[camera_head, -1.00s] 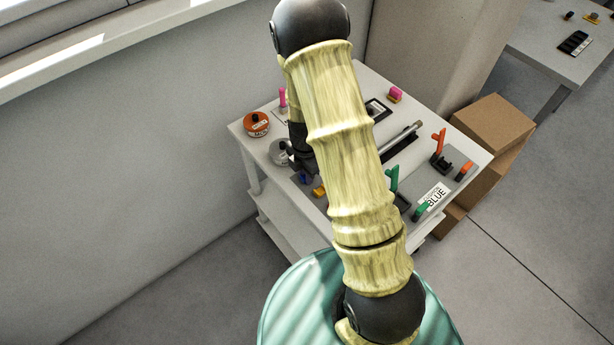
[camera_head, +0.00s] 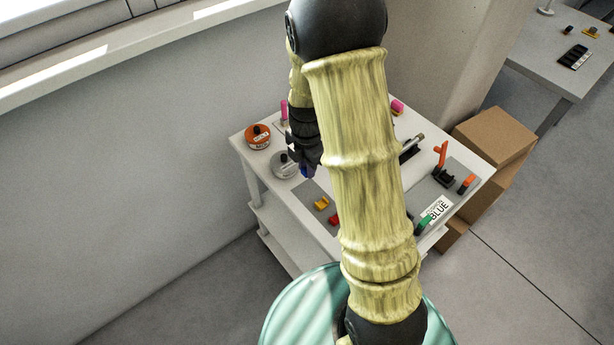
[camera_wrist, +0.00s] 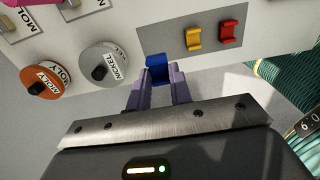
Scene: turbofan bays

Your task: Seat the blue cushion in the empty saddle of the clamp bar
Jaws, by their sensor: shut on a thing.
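The blue cushion (camera_wrist: 157,72) is between the purple fingertips of my gripper (camera_wrist: 158,88) in the wrist view. My gripper (camera_head: 306,172) is shut on it and holds it above the table's left part in the head view, where only a little blue shows. The clamp bar's grey plate (camera_head: 458,165) is at the right of the table, with an orange lever (camera_head: 441,154) over a black saddle (camera_head: 443,176) and a white card reading BLUE (camera_head: 436,210). My arm hides the left part of that fixture, so I cannot tell which saddle is empty.
A yellow cushion (camera_wrist: 194,39) and a red cushion (camera_wrist: 228,33) lie on a grey mat (camera_wrist: 213,55). An orange MOLY tin (camera_wrist: 42,82) and a grey NICKEL tin (camera_wrist: 101,64) stand left of my gripper. Cardboard boxes (camera_head: 494,130) stand beyond the table's right side.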

